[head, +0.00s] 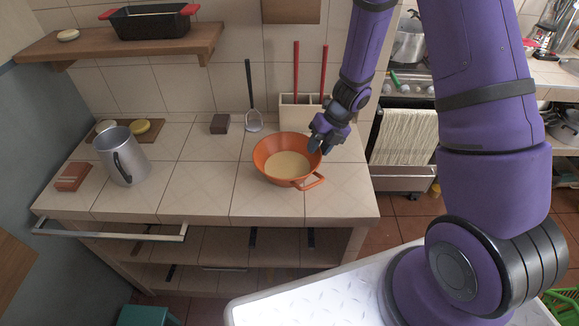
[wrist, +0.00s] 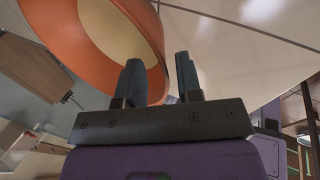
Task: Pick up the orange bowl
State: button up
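The orange bowl (head: 268,163) sits on the tiled counter. It has a pale inside and a loop handle at its front right. My gripper (head: 316,145) is at the bowl's right rim, with its fingers pointing down. In the wrist view the bowl (wrist: 100,75) fills the upper left, and my gripper (wrist: 161,80) shows two dark fingers apart. I cannot tell whether either finger touches the bowl. The far handle, if any, is hidden.
A grey metal mug (head: 122,158) stands at the counter's left, beside a reddish block (head: 72,177). A utensil holder (head: 298,112) with red-handled tools and a ladle (head: 252,100) are behind the bowl. A shelf (head: 130,45) overhangs the back left. Tiles left of the bowl are clear.

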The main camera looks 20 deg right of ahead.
aim_at(306, 168)
jog(key=x, duration=0.4)
jog(key=shift+f, duration=0.1)
grip_shut()
jog(key=shift+d, duration=0.1)
